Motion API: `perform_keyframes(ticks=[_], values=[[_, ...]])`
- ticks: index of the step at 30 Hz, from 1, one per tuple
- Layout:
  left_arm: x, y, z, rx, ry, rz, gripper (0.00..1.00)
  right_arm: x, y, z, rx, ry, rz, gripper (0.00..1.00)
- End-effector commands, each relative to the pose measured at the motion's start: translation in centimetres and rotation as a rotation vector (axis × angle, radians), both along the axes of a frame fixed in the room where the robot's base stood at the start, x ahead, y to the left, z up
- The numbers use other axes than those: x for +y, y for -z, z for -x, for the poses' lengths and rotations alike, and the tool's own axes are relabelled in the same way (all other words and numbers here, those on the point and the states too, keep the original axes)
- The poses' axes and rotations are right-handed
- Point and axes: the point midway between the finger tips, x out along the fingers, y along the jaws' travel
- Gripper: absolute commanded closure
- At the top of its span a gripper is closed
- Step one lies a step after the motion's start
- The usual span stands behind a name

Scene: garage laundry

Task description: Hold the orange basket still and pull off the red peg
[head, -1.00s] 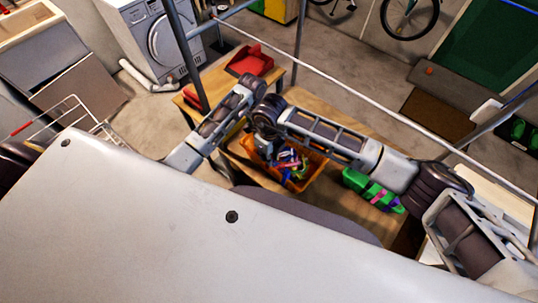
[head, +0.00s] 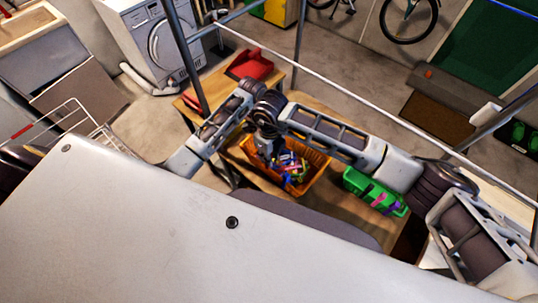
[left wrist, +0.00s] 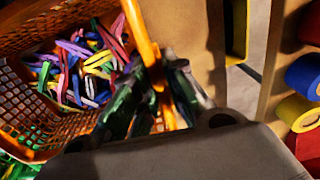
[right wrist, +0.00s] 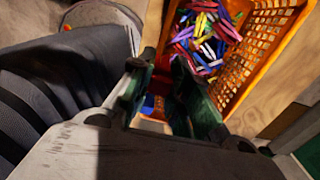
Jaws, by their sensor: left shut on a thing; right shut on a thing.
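The orange basket (head: 316,176) stands on the wooden table with a heap of colourful pegs inside. It also shows in the left wrist view (left wrist: 40,120) and the right wrist view (right wrist: 262,45). My left gripper (left wrist: 158,88) is shut on the basket's orange rim, one finger on each side. My right gripper (right wrist: 161,72) is at the basket's outer edge, shut on a small, shaded red piece that looks like the red peg (right wrist: 163,60). Its fingers hide most of it, and I cannot tell whether it still touches the rim. Both grippers are largely hidden by my arms in the head view.
A green container (head: 365,188) with purple items stands right of the basket on the table. Metal rails cross above the table. A washing machine (head: 158,45) stands behind on the left.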

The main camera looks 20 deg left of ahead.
Motion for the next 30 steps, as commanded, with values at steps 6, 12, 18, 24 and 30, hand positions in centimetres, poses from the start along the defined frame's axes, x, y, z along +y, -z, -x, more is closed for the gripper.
perform_keyframes(ticks=[6,12,18,24,30], values=[[0.0,0.0,0.0,0.0,0.0,-0.001,1.0,0.0,-0.5,0.0,0.0,0.0,-0.001,1.0],[0.0,0.0,0.0,0.0,0.0,-0.001,1.0,0.0,-1.0,0.0,0.0,0.0,-0.001,1.0],[0.0,0.0,0.0,0.0,0.0,-0.001,1.0,0.0,-1.5,0.0,0.0,0.0,-0.001,1.0],[0.0,0.0,0.0,0.0,0.0,-0.001,1.0,0.0,-2.0,0.0,0.0,0.0,-0.001,1.0],[0.0,0.0,0.0,0.0,0.0,-0.001,1.0,0.0,-2.5,0.0,0.0,0.0,-0.001,1.0]])
